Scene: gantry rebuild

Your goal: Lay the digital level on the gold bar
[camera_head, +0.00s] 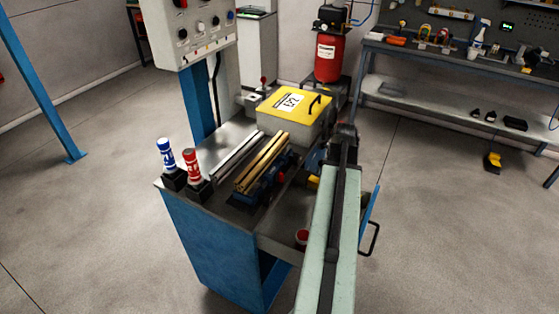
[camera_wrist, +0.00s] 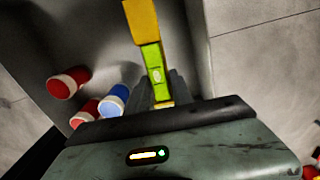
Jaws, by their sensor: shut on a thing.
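The digital level (camera_wrist: 153,62), a narrow bar with a yellow end and a lime-green middle bearing a small pale window, runs up from my gripper (camera_wrist: 160,88) in the wrist view. The dark fingers are shut on its near end. In the head view my arm hides the gripper; a small yellow piece (camera_head: 313,182) beside the arm may be part of the level. The gold bar (camera_head: 262,162) lies lengthwise on a blue fixture on the bench, left of my arm, with nothing on it. The level is apart from it.
A silver bar (camera_head: 236,155) lies left of the gold bar. Blue (camera_head: 167,155) and red (camera_head: 193,167) markers stand at the bench's left edge. A yellow-topped box (camera_head: 290,106) stands behind. Red (camera_wrist: 67,82) and blue (camera_wrist: 113,100) cylinders lie near my gripper in the wrist view.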

